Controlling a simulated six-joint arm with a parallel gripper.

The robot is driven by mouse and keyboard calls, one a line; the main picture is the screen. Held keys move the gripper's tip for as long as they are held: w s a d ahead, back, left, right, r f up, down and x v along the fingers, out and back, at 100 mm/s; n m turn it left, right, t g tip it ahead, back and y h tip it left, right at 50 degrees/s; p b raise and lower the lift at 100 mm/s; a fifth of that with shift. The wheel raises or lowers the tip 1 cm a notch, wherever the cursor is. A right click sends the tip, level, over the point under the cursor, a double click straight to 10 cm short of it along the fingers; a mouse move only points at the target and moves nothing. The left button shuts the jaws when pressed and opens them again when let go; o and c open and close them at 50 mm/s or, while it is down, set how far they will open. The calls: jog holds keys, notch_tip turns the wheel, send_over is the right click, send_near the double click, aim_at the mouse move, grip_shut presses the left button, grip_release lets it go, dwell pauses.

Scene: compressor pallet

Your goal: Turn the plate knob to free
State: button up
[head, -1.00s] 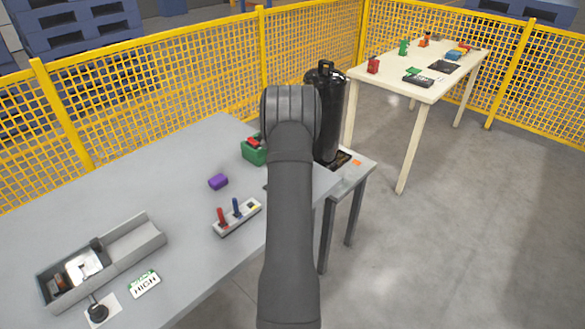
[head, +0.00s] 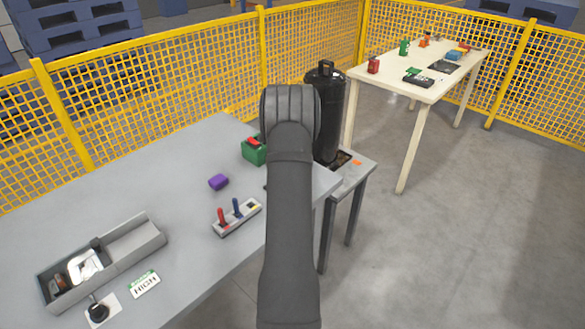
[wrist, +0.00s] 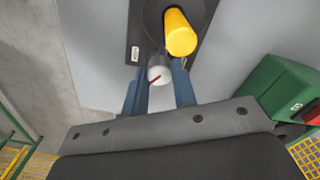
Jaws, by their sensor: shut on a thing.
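The plate knob (wrist: 156,75), pale grey and round with a red pointer line, shows in the wrist view beside a dark plate (wrist: 151,15). The fingers of my gripper (wrist: 160,68) stand on either side of it and are shut on it. A yellow cylinder (wrist: 180,34) rises from the dark plate just beyond the knob, close to the right fingertip. In the head view my own arm hides the gripper and the knob.
A green box (wrist: 276,85) is right of the fingers. A black tank (head: 327,115) stands on a low stand (head: 362,174).

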jog(key=n, duration=0.6)
jog(key=shift+n, duration=0.3)
dwell(0.4)
jog(key=o, duration=1)
